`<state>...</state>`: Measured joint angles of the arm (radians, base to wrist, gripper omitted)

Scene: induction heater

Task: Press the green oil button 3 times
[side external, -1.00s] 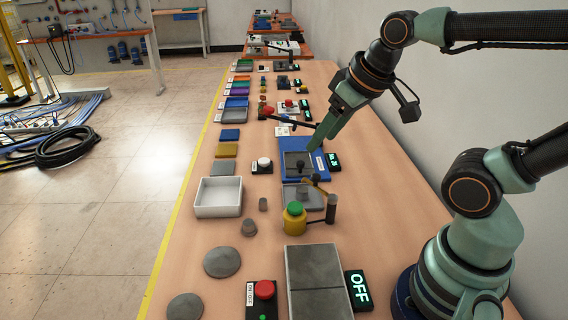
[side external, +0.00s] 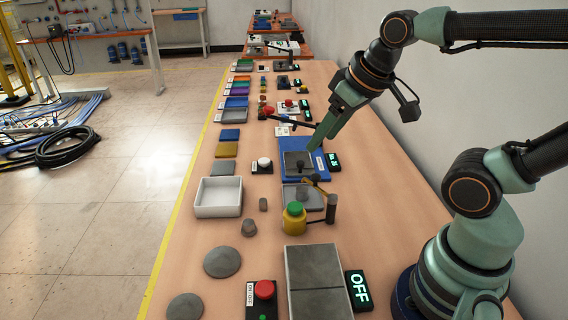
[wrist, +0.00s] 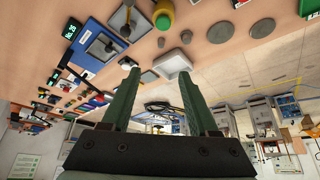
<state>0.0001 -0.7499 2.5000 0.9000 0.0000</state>
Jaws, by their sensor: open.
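The green oil button (side external: 295,208) is the round cap on top of a small yellow oil pot (side external: 294,223). The pot stands upright on the bench, with a dark post and a yellow-black arm beside it. In the wrist view the green button (wrist: 162,21) shows upside down near the top edge. My gripper (side external: 318,143) hangs in the air over the blue-based station, farther along the bench than the button and apart from it. In the wrist view my gripper (wrist: 158,75) has its two green fingers spread, with nothing between them.
A blue base with a grey plate (side external: 293,162) lies below my gripper. A white tray (side external: 218,198) and a white button (side external: 264,162) are to the left. A red button box (side external: 262,296), grey plates (side external: 314,275) and an OFF display (side external: 359,290) are near the front.

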